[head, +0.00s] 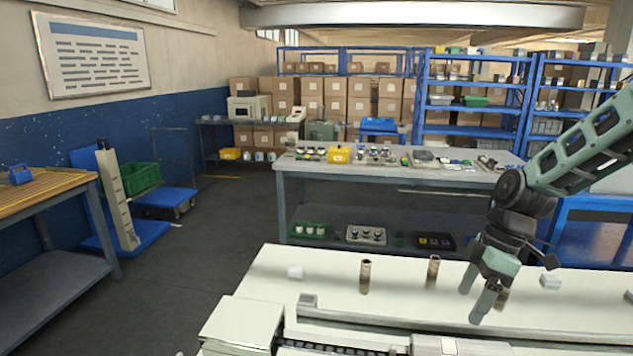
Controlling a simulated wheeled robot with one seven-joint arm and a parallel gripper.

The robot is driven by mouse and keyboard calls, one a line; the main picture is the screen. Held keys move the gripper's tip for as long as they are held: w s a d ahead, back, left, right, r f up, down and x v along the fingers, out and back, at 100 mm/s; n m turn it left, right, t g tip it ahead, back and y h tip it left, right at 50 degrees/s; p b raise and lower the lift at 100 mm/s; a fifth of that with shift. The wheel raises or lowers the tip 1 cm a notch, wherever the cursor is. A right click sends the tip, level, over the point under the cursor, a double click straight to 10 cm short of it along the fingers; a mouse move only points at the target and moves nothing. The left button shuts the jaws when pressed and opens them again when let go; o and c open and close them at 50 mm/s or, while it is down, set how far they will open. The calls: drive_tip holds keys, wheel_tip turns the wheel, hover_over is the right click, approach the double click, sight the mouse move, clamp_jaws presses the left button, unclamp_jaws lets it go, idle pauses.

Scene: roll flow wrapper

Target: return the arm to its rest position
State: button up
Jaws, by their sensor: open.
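My green arm (590,150) comes in from the right edge, bends at a dark joint and hangs down over the white machine top. My gripper (472,305) points down over that top with its fingers apart. I see nothing between the fingers. A brown roll (502,299) shows partly behind the gripper, and I cannot tell whether they touch. Two more upright brown rolls, one (365,277) and another (433,272), stand to the left of the gripper.
The white machine top (320,265) fills the front, with a metal rail (380,322) along it. A grey workbench (300,168) with parts stands behind. Open floor (200,260) lies to the left.

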drive_tip(key=s+a+r+m+h, duration=0.2)
drive_tip(key=s+a+r+m, duration=0.15)
drive_tip(key=s+a, duration=0.8)
drive_tip(key=s+a+r+m, duration=0.1)
drive_tip(key=s+a, duration=0.1)
drive_tip(key=s, duration=0.4)
drive_tip(key=s+a+r+m+t+h, duration=0.1)
drive_tip(key=s+a, duration=0.1)
drive_tip(key=s, duration=0.4)
drive_tip(key=shift+s+a+r+m, duration=0.3)
drive_tip(key=shift+s+m, duration=0.05)
drive_tip(key=shift+s, duration=0.05)
